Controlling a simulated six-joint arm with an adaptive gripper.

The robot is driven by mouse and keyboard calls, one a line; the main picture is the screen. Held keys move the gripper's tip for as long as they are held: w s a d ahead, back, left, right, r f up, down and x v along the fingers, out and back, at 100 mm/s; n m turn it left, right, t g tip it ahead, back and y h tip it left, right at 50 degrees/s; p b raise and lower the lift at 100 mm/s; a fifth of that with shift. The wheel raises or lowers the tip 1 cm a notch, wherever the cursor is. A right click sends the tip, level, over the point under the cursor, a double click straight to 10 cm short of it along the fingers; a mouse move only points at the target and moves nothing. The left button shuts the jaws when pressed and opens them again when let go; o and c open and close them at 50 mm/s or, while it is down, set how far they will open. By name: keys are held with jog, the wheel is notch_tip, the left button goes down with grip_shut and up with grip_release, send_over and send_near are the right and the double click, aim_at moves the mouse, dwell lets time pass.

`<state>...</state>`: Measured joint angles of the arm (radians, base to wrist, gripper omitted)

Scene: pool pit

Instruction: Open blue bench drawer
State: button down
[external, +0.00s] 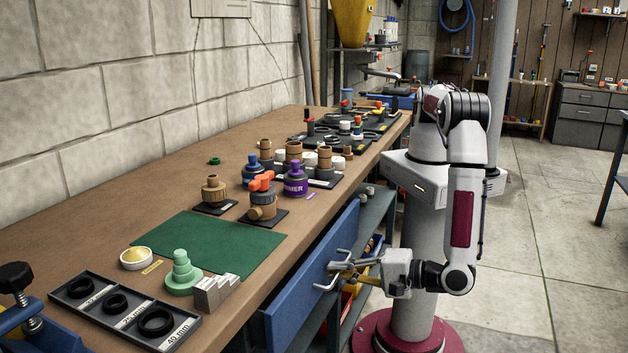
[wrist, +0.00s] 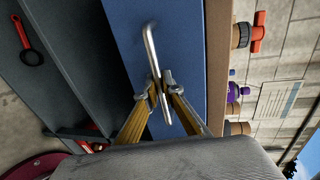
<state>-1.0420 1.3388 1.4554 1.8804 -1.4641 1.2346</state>
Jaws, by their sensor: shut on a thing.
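The blue bench drawer (external: 312,282) has its flat front under the long edge of the workbench. Its front also fills the upper middle of the wrist view (wrist: 185,35). A bent metal bar handle (wrist: 151,45) stands out from the drawer front. My gripper (external: 343,270) is at the handle, with its fingers on either side of the bar. In the wrist view my gripper (wrist: 158,92) is shut on the handle. I cannot tell whether the drawer stands slightly out. Its inside is not visible.
The wooden bench top (external: 150,215) holds a green mat (external: 210,246), a tray of black rings (external: 125,312), a purple bottle (external: 296,180) and several fittings. An open shelf (external: 375,215) lies below the bench beside the drawer. The floor (external: 545,250) at right is clear.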

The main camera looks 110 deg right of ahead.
jog(key=f+v, duration=0.2)
jog(key=v, duration=0.9)
jog(key=f+v, duration=0.2)
jog(key=v, duration=0.9)
jog(key=shift+s+a+f, duration=0.3)
jog(key=shift+s+a, duration=0.2)
jog(key=shift+a, duration=0.05)
jog(key=c, duration=2.5)
grip_release()
jog(key=shift+v, duration=3.7)
